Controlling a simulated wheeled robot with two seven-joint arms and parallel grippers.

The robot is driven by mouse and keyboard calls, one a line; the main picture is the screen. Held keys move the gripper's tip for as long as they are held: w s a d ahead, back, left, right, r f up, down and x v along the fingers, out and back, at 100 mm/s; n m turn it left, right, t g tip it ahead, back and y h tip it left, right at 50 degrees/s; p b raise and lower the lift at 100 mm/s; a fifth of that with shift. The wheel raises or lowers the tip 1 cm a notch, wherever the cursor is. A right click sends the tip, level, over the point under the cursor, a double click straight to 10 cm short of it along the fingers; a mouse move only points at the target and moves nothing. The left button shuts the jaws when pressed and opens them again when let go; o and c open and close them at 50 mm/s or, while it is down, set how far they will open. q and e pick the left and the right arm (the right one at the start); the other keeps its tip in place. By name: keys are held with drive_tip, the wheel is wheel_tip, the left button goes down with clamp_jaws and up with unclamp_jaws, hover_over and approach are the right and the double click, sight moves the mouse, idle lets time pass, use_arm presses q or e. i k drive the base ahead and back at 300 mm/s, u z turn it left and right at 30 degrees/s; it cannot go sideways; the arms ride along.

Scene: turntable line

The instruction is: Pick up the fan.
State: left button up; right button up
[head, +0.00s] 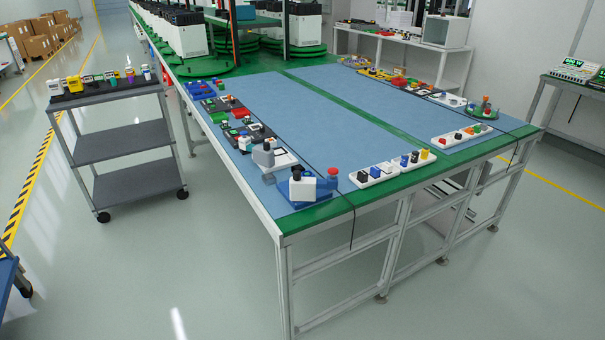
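I cannot make out for certain a fan in the head view. A grey upright piece (263,157) with a flat, rounded head stands near the left edge of the blue-topped table (330,118); it is too small to tell whether it is a fan. Close to it, at the near corner, a white block (302,188) stands on a blue base, with a red-topped piece (332,173) beside it. Neither of my grippers is in view.
A grey cart (110,90) with small items on top stands left of the table. Rows of small parts line the table's long sides, and white trays (392,170) of parts lie along its near edge. The middle of the tabletop is clear. Open floor lies in front.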

sight(311, 175)
drive_tip(key=u, duration=0.55)
drive_tip(key=k, duration=0.65)
drive_tip(key=z, duration=0.15)
drive_tip(key=i, duration=0.6)
drive_tip(key=z, duration=0.45)
drive_tip(key=i, duration=0.9)
drive_tip(key=u, duration=0.65)
